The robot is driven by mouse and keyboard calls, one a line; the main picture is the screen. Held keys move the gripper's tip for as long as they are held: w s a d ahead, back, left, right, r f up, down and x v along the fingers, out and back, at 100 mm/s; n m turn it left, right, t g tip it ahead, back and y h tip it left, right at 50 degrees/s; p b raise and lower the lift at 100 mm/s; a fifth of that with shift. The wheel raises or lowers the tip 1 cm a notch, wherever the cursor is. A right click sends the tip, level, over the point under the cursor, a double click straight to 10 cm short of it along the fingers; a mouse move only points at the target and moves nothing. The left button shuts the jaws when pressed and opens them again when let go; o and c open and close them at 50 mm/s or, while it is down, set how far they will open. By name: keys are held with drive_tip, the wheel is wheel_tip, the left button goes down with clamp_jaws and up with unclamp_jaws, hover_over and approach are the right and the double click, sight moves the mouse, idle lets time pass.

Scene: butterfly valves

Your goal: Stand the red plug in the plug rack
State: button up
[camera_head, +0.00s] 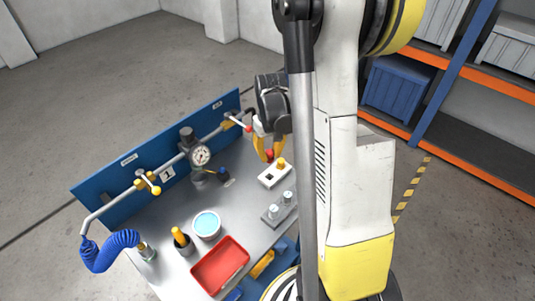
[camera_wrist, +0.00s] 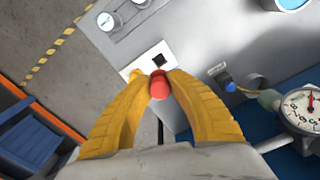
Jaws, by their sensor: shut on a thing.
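My gripper (camera_head: 266,157) has yellow fingers shut on the red plug (camera_head: 269,155). In the wrist view the red plug (camera_wrist: 160,86) sits between the fingertips (camera_wrist: 159,82). The white plug rack (camera_head: 267,181) lies on the bench just in front of the gripper; it also shows in the wrist view (camera_wrist: 148,60). It has a dark square hole (camera_wrist: 158,60), which looks empty.
A pipe with a gauge (camera_head: 200,155) runs along the blue back panel (camera_head: 122,173). A grey block with two vials (camera_head: 279,210) is near the rack. A blue-filled bowl (camera_head: 207,225), red tray (camera_head: 220,265) and blue hose (camera_head: 105,250) are further left.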

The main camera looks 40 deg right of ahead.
drive_tip(key=shift+s+f+b, duration=0.2)
drive_tip(key=shift+f+b, duration=0.2)
drive_tip(key=shift+f, duration=0.2)
wheel_tip(320, 180, down, 4)
drive_tip(key=b, duration=0.3)
drive_tip(key=shift+w+f, duration=0.1)
drive_tip(key=shift+f, duration=0.15)
drive_tip(key=shift+f+b, duration=0.65)
drive_tip(key=shift+f+b, duration=1.1)
drive_tip(key=shift+b, duration=0.5)
idle(1.8)
drive_tip(key=o, duration=1.4)
drive_tip(key=shift+r, duration=0.15)
drive_tip(key=shift+r+p, duration=2.6)
drive_tip(key=shift+r, duration=1)
